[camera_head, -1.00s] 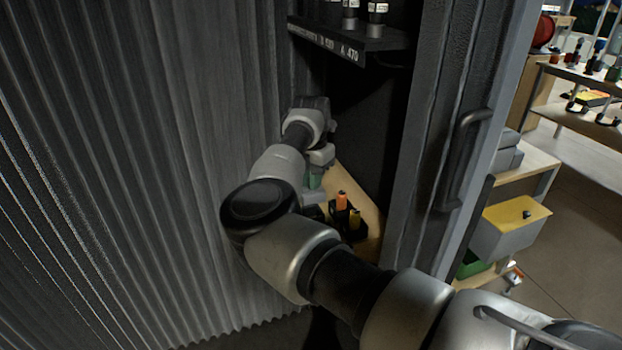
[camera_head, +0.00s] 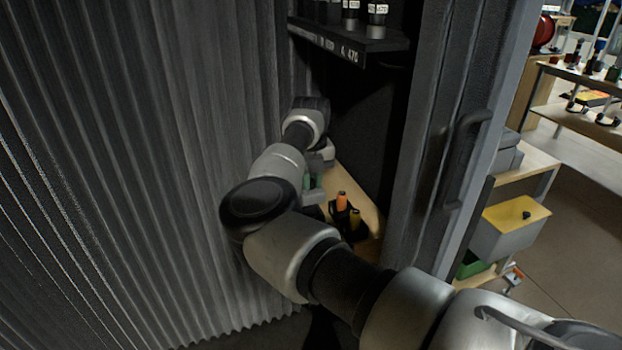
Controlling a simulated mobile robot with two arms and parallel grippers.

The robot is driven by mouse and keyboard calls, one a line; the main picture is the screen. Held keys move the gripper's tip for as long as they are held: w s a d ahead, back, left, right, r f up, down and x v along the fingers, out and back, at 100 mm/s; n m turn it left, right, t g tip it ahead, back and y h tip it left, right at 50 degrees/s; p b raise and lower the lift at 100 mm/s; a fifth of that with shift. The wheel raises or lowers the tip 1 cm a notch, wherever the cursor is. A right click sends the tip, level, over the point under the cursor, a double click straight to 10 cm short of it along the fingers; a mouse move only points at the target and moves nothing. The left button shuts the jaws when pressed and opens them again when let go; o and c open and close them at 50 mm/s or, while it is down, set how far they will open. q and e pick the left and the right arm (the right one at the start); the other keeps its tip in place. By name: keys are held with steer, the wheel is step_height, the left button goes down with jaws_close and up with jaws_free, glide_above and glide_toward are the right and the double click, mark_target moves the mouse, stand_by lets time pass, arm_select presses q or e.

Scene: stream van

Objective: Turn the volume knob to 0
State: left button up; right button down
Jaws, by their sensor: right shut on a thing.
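The volume knob cannot be made out; my right arm and the van's wall cover that area. My right arm comes in from the bottom right and reaches through the opening into the van. My right gripper (camera_head: 318,180) is small and dark at the arm's far end, above a wooden surface (camera_head: 362,205), with something greenish beside it. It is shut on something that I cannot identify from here. My left gripper is not in view.
A dark holder with an orange-handled tool (camera_head: 342,201) and a yellow one (camera_head: 354,217) stands close to my right gripper. A black shelf (camera_head: 350,38) with small labelled containers hangs above. A door frame with a handle (camera_head: 465,150) bounds the right.

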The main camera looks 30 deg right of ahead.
mark_target(311, 179)
steer(key=shift+n, duration=0.6)
steer(key=c, duration=1.1)
jaws_free()
steer(key=shift+r, duration=0.1)
step_height(311, 179, up, 7)
steer(key=shift+r, duration=0.2)
